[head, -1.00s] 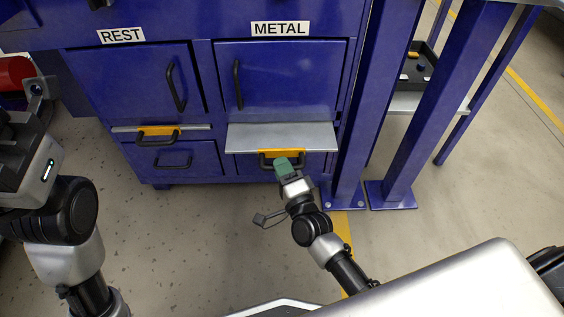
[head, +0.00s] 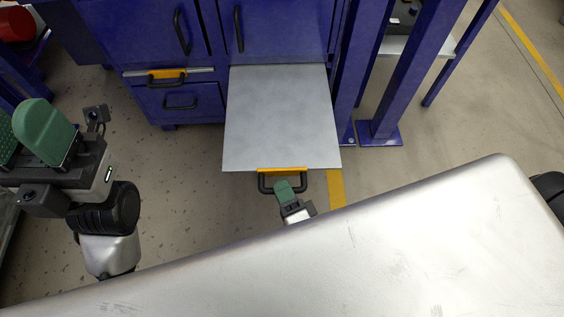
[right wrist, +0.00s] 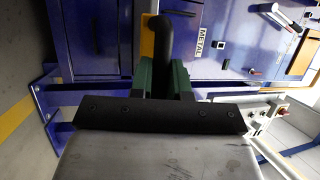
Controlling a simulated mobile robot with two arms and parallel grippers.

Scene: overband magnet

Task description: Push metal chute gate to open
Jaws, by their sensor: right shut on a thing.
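The metal chute gate (head: 280,115) is a flat grey plate that sticks far out from the blue cabinet, under the metal side's door. Its front edge has a yellow strip and a black handle (head: 308,180). My right gripper (head: 284,187), with green fingers, is shut on this handle. In the right wrist view the black handle (right wrist: 160,50) stands between the green fingers (right wrist: 161,78). My left gripper (head: 22,130) is at the left, its green fingers apart and empty, away from the cabinet.
The neighbouring rest gate (head: 195,71) is pushed in, with its own black handle. Blue posts (head: 405,70) stand right of the cabinet. My silver body covers the lower right. Floor between my left arm and the gate is clear. The METAL label (right wrist: 200,41) shows in the wrist view.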

